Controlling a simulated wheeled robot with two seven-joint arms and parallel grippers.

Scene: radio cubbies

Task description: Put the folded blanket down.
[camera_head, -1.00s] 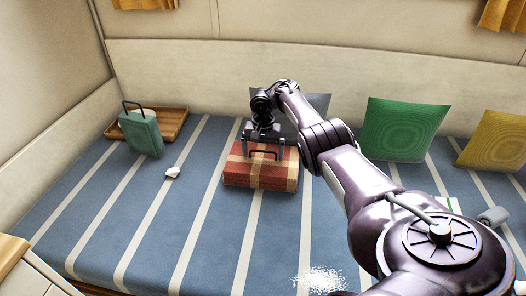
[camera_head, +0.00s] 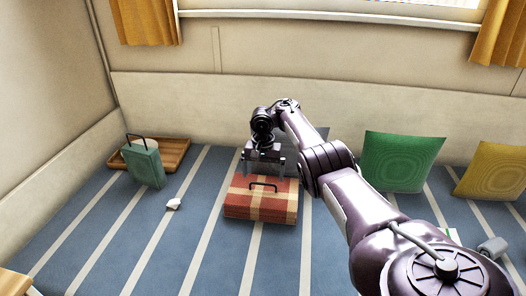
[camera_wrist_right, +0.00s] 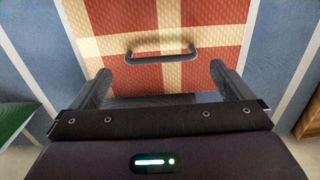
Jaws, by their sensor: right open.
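The folded blanket (camera_head: 261,202), red-orange with cream bands and a dark handle on top, lies flat on the blue striped bed (camera_head: 195,240). My right gripper (camera_head: 263,172) is open, just above and behind the blanket, apart from its handle. In the right wrist view the blanket (camera_wrist_right: 205,78) lies beyond the spread fingers (camera_wrist_right: 165,85), with the handle (camera_wrist_right: 160,52) between and ahead of them. Nothing is held between the fingers. My left gripper is not in view.
A wooden tray (camera_head: 177,152) and a green handled case (camera_head: 147,166) are at the back left. A small white object (camera_head: 173,204) lies left of the blanket. Green (camera_head: 402,160) and yellow (camera_head: 490,170) cushions stand at the right. The bed left of the blanket is mostly clear.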

